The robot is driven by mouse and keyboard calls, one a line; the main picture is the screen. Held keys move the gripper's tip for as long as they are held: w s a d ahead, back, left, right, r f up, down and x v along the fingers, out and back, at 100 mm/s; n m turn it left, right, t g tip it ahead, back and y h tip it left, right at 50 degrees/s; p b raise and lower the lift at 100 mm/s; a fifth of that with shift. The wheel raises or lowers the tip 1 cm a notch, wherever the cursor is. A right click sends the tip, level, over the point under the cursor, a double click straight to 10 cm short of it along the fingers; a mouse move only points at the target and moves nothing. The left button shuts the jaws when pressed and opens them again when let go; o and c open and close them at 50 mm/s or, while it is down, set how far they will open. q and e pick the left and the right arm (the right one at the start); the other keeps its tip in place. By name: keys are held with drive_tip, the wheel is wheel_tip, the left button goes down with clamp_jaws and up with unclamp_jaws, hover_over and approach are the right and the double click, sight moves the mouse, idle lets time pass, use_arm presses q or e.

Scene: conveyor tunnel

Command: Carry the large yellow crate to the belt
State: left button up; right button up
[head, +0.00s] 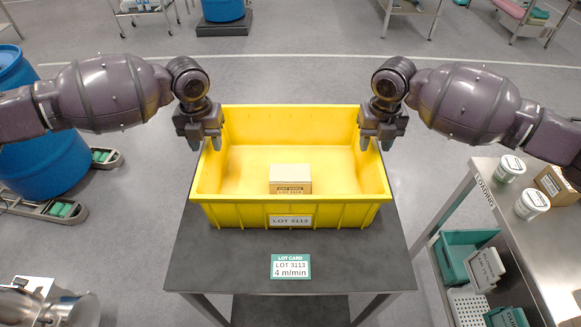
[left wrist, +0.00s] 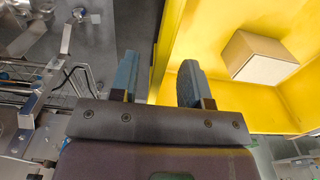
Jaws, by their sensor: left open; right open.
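The large yellow crate (head: 290,213) sits upright on a dark-topped stand (head: 220,270), with a LOT 3113 label on its front wall. A small cardboard box (head: 290,180) lies inside it; the box also shows in the left wrist view (left wrist: 260,58). My left gripper (head: 205,147) is open at the crate's left rim. In the left wrist view my left gripper (left wrist: 160,82) has one finger over the inside and one outside, with the crate's wall (left wrist: 175,35) between them. My right gripper (head: 375,147) is open at the right rim; its contact with the rim is unclear.
A lot card (head: 290,267) reading 4 m/min lies in front of the crate. A metal table (head: 530,240) with white tubs stands at the right, with teal bins below. A blue drum (head: 45,155) stands at the left. No belt is clearly visible.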

use_arm(q)
drive_tip(key=shift+f, duration=0.9)
use_arm(e)
drive_tip(key=shift+f, duration=0.9)
use_arm(q)
drive_tip(key=shift+c, duration=0.4)
use_arm(e)
drive_tip(key=shift+c, duration=0.4)
use_arm(q)
clamp_jaws()
use_arm(e)
clamp_jaws()
use_arm(q)
drive_tip(key=shift+r, duration=0.1)
use_arm(e)
drive_tip(key=shift+r, duration=0.1)
